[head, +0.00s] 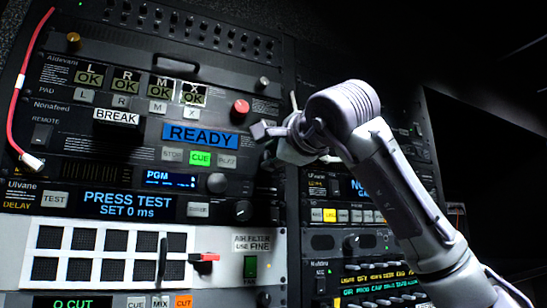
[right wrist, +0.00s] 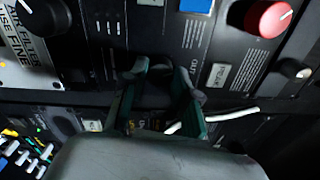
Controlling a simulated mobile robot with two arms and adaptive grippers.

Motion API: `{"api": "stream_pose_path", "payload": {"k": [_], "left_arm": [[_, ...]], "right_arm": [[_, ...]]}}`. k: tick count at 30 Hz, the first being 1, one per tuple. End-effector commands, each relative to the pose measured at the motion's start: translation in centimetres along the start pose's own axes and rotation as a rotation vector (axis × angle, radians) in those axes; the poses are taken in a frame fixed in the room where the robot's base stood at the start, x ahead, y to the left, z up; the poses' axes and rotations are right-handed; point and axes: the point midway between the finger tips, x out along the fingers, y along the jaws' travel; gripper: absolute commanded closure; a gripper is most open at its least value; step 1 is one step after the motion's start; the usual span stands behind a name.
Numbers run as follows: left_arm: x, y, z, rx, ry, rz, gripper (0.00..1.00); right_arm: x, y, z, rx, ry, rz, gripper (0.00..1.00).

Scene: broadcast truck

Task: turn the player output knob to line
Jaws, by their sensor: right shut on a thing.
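My right gripper (head: 265,145) reaches in from the right to the rack panel, just right of the blue READY display (head: 200,135). In the right wrist view its two dark green fingers (right wrist: 158,88) are shut on a small dark knob (right wrist: 155,74), taken to be the player output knob. In the head view the gripper hides the knob. My left gripper is not in view.
A red knob (head: 240,109) sits above the gripper, and a black knob (head: 242,211) sits below it. A white cable-like piece (right wrist: 232,114) passes close to the fingers. A red cable (head: 22,85) hangs at the far left. Another equipment rack (head: 345,215) stands at right.

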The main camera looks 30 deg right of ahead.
Motion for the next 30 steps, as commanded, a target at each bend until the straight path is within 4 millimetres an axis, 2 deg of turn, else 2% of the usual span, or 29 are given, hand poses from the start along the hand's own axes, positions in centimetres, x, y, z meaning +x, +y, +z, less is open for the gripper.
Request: {"api": "stream_pose_path", "payload": {"k": [30], "left_arm": [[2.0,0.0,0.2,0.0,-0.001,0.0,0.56]], "right_arm": [[0.0,0.1,0.1,0.935,0.026,0.007,1.0]]}}
